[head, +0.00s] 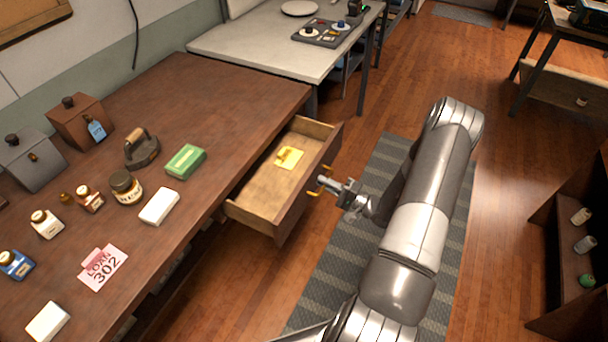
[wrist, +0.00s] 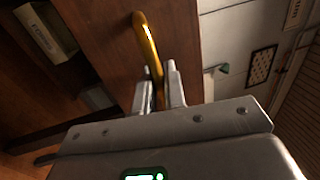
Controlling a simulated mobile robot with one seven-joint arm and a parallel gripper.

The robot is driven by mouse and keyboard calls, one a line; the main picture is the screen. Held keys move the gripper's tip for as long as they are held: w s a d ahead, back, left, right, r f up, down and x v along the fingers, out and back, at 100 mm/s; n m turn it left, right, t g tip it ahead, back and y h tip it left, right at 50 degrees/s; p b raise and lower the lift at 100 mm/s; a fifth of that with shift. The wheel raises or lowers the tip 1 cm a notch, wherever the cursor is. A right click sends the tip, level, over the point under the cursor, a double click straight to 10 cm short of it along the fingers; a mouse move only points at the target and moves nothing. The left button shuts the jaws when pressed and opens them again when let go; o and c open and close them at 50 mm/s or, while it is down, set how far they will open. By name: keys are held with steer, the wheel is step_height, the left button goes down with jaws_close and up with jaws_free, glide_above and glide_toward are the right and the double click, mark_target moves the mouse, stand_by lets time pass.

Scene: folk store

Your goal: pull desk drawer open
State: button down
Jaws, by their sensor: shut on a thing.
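The desk (head: 230,85) is dark brown and stands at the left of the head view. Its drawer (head: 262,197) is pulled out, with its pale wooden inside showing. A yellow item (head: 289,157) lies inside it. The drawer front carries a brass handle (head: 318,184), which also shows in the wrist view (wrist: 147,45). My gripper (head: 333,186) is at the drawer front, and in the wrist view its two fingers (wrist: 159,88) are shut on the handle, one on each side of the bar.
On the desk top are a flat iron (head: 142,150), a green box (head: 186,161), a pink loan card (head: 103,267) and several small bottles. A striped rug (head: 378,165) lies under my arm. A low shelf (head: 565,250) stands at the right. A white table (head: 270,48) stands behind.

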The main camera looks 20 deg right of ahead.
steer(key=r+v, duration=0.2)
steer(key=v, duration=0.8)
steer(key=shift+s+d, duration=0.25)
steer(key=shift+s, duration=0.1)
steer(key=shift+f, duration=0.15)
steer(key=c, duration=1.6)
jaws_free()
steer(key=v, duration=1)
steer(key=shift+s+d, duration=0.25)
steer(key=shift+d, duration=0.05)
